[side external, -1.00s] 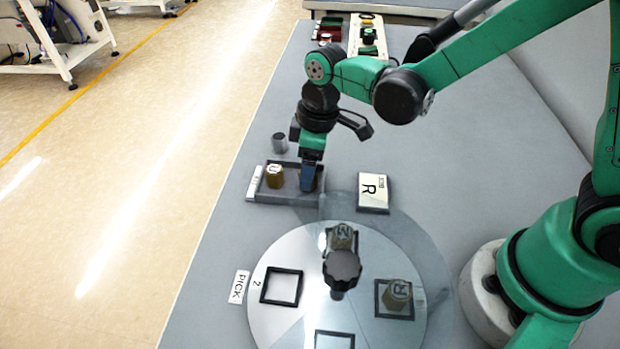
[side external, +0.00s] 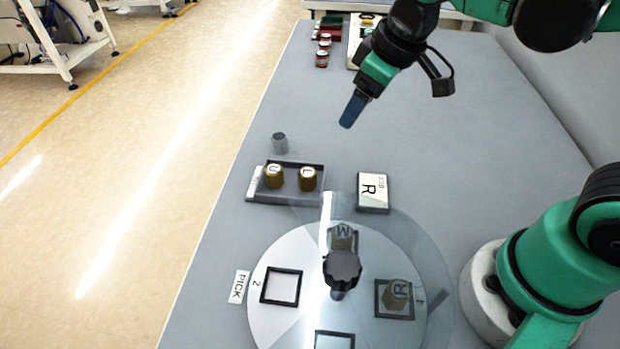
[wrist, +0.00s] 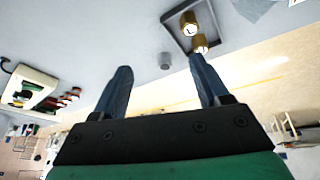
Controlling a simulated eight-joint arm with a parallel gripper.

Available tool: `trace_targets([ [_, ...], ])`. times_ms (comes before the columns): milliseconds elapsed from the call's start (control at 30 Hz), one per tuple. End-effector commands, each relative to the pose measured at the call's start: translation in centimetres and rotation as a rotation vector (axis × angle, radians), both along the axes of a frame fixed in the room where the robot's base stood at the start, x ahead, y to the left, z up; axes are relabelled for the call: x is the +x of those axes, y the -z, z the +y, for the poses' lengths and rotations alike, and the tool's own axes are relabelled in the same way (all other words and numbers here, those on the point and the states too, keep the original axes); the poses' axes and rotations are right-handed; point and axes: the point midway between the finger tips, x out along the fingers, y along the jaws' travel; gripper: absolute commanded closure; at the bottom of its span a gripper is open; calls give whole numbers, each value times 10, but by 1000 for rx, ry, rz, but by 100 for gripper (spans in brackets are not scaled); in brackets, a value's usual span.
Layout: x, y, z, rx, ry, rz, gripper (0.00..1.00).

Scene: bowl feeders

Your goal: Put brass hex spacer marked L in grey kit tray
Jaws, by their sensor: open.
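The brass hex spacer marked L (side external: 308,179) stands upright in the right part of the grey kit tray (side external: 290,200). A second brass spacer, marked U (side external: 273,176), stands to its left in the same tray. My gripper (side external: 347,122) is up and away from the tray, behind and to its right, with nothing held. In the wrist view my gripper (wrist: 162,78) shows two blue fingers spread apart with nothing between them. The L spacer (wrist: 189,27) and the tray (wrist: 174,17) show at the top right there.
A round turntable (side external: 270,325) with a clear cover and black knob (side external: 342,270) stands in front. Spacers marked M (side external: 343,237) and R (side external: 396,294) sit under the cover. A grey cylinder (side external: 279,143) and an R card (side external: 373,191) are near the tray. Small jars (side external: 322,58) stand at the back.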

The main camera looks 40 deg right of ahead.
Motion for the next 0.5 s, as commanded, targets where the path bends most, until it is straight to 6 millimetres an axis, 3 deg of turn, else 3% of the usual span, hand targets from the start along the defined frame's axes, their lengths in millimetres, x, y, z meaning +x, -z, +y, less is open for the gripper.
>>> trace_targets([
  [200,-23,7,-28,81,271,-180,32],
  [500,-28,10,-35,113,351,-239,32],
])
